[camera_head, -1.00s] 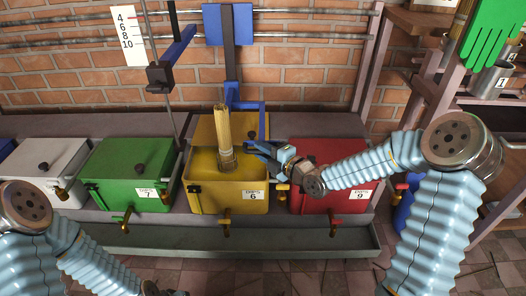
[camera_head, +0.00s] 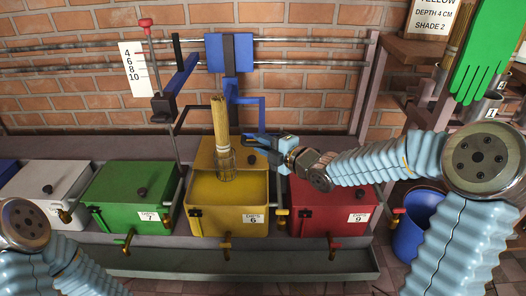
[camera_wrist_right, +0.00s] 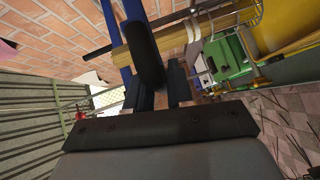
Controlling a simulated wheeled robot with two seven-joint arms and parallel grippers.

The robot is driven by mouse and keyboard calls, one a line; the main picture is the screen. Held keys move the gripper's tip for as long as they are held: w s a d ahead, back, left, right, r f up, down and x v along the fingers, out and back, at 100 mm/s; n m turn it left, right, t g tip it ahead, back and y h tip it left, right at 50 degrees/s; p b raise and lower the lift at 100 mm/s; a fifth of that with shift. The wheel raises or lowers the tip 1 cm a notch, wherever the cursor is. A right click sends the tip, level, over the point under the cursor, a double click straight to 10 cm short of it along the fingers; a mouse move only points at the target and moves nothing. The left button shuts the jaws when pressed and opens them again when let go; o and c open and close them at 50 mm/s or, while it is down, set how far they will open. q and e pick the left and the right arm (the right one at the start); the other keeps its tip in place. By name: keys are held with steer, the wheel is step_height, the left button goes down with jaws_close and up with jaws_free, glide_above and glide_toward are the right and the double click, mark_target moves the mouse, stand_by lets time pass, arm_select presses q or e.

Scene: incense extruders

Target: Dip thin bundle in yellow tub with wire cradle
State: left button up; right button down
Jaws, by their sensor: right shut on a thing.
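The thin bundle (camera_head: 220,122) of tan sticks stands upright in the wire cradle (camera_head: 226,165). Both hang over the lidless front opening of the yellow tub (camera_head: 202,215), above yellow liquid (camera_head: 230,195). I cannot tell whether the cradle's lower end touches the liquid. My right gripper (camera_head: 262,142) is shut on the blue bar (camera_head: 250,100) beside the cradle. In the right wrist view the bundle (camera_wrist_right: 185,42) and cradle wires (camera_wrist_right: 235,20) show just beyond the dark fingers. Only part of my left arm shows at lower left; its gripper is out of view.
A green tub (camera_head: 128,200) stands left and a red tub (camera_head: 330,210) right, both lidded. A depth scale (camera_head: 138,68) is on the brick wall beside a red-topped rod (camera_head: 146,22). A sign (camera_head: 434,17) reads yellow, depth 4 cm, shade 2. A blue bucket (camera_head: 415,228) is at right.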

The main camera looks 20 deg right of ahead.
steer(key=shift+r, duration=0.1)
steer(key=c, duration=1.1)
jaws_free()
steer(key=p+v, duration=0.2)
steer(key=v, duration=1.1)
steer(key=shift+s, duration=0.4)
steer(key=shift+d, duration=0.15)
